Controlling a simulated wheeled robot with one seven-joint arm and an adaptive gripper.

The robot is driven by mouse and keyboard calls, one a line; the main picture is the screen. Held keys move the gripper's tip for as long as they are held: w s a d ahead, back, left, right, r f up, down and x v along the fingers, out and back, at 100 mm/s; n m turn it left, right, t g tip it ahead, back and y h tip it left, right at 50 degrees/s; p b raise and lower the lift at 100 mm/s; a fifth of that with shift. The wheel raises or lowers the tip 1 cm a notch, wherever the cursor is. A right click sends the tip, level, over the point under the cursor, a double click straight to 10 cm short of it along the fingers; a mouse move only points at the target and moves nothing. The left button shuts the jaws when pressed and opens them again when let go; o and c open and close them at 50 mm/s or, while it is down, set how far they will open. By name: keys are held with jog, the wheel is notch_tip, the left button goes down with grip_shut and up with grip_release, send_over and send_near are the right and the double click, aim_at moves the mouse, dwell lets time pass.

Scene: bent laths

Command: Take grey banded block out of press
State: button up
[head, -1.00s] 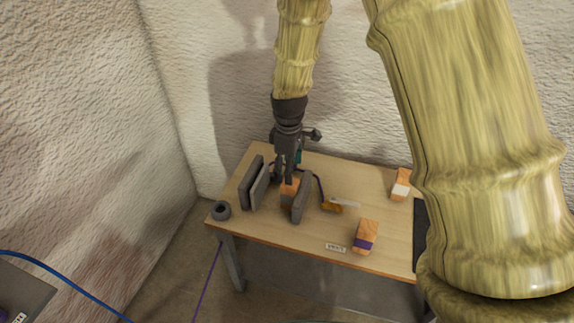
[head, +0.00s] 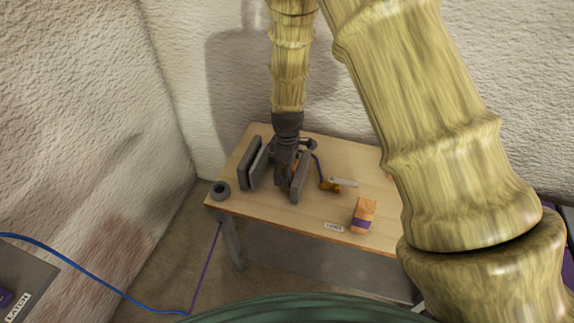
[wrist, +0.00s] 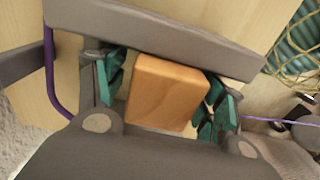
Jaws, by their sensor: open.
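The press shows in the head view as upright grey plates on the table, with a right plate (head: 300,177) and a left pair (head: 252,165). My gripper (head: 285,182) points down between them and hides most of the block there. In the wrist view an orange wooden block (wrist: 168,85) lies between the teal fingers of my open gripper (wrist: 163,100), one finger on each side. A grey press plate (wrist: 155,36) runs just along the block's upper side. No grey band shows on the block's visible face. I cannot tell whether the fingers touch it.
An orange-brown handle-like piece (head: 330,186) lies right of the press. A dark ring (head: 220,190) sits at the left edge.

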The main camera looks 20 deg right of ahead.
jog(key=shift+f, duration=0.15)
jog(key=c, duration=1.2)
jog(key=shift+a, duration=0.1)
jog(key=shift+w+a+p, duration=0.3)
jog(key=shift+w+a, duration=0.2)
jog(key=shift+a, duration=0.2)
jog(key=shift+w+a+p, duration=0.3)
jog(key=shift+w+a, duration=0.2)
jog(key=shift+a, duration=0.2)
jog(key=o, duration=1.2)
